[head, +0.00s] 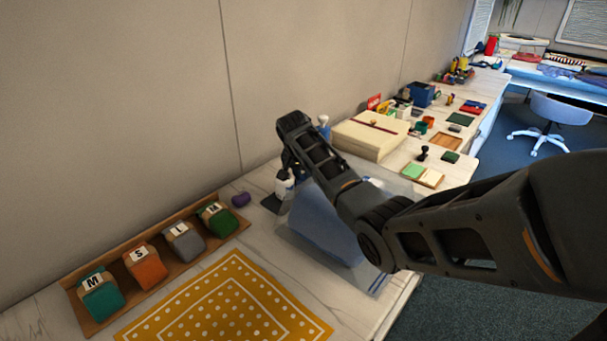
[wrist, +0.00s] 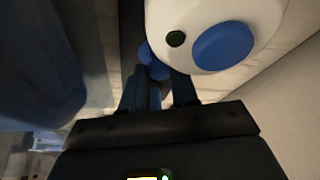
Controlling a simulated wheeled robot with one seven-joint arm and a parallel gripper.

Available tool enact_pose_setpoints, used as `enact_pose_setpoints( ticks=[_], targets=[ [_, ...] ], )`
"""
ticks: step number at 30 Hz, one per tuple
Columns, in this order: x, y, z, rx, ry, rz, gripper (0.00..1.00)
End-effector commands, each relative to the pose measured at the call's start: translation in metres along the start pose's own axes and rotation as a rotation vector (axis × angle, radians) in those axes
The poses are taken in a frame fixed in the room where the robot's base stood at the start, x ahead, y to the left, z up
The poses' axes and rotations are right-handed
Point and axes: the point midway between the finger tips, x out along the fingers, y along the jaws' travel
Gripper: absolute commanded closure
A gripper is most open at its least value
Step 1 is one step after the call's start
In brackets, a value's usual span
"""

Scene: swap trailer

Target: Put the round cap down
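My gripper (wrist: 158,88) points down toward the worktop in the wrist view. Its two dark fingers close on a small blue rounded thing (wrist: 152,65), which looks like the round cap; the fingers partly cover it. A white bottle (wrist: 207,15) with a blue round patch and a dark dot is close beside the fingertips. In the head view the white bottle (head: 284,187) stands below my gripper (head: 291,171) on the worktop. The cap cannot be made out in the head view, where my arm hides much of that area.
A dark mat (head: 270,204) lies beside the bottle, and a small purple thing (head: 241,199) is to its left. A clear bag with blue cloth (head: 324,226) lies to the right. A wooden rack (head: 88,318) holds labelled blocks. A cream box (head: 368,137) stands behind.

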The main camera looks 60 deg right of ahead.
Motion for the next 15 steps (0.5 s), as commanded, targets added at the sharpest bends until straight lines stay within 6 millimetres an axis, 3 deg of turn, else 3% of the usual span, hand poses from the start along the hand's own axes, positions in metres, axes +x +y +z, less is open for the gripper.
enact_pose_setpoints(
  ticks=[7,15],
  targets=[
    [0.0,0.0,0.0002,0.0,-0.001,0.0,0.47],
    [-0.0018,0.0,-0.0006,0.0,0.0,0.0,0.46]
  ],
)
